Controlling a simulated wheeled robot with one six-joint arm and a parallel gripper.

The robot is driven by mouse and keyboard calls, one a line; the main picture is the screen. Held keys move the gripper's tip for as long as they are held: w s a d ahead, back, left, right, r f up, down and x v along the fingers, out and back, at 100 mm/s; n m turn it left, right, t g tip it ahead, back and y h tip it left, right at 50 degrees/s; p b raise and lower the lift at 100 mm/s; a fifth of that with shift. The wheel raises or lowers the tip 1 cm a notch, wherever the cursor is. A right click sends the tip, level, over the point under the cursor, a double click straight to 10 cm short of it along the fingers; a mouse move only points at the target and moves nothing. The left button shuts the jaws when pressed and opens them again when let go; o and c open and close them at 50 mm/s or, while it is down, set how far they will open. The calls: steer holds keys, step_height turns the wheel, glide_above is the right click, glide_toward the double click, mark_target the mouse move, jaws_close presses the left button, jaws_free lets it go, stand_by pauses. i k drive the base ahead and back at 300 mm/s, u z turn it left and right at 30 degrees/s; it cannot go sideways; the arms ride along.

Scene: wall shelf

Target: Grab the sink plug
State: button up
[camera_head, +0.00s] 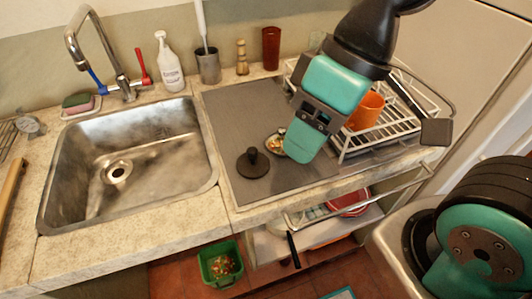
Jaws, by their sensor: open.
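The sink plug (252,163) is a dark round disc with a knob on top. It lies on the grey drain mat (228,112) to the right of the sink. My gripper (298,150), with teal parts, hangs above the mat, to the right of the plug and apart from it. It is open and nothing shows between its fingers; the fingertips are partly hidden by its own body. The sink (75,150) is empty, and its drain hole (118,172) is uncovered.
A small dish (273,143) lies beside the plug, partly behind my gripper. A white dish rack (393,128) with an orange cup (367,110) stands to the right. A soap bottle (170,65), metal cup (208,67) and red glass (271,47) line the back.

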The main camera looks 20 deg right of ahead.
mark_target(252, 165)
steer(key=z, duration=2.2)
steer(key=k, duration=1.1)
steer(key=u, duration=1.6)
steer(key=i, duration=0.5)
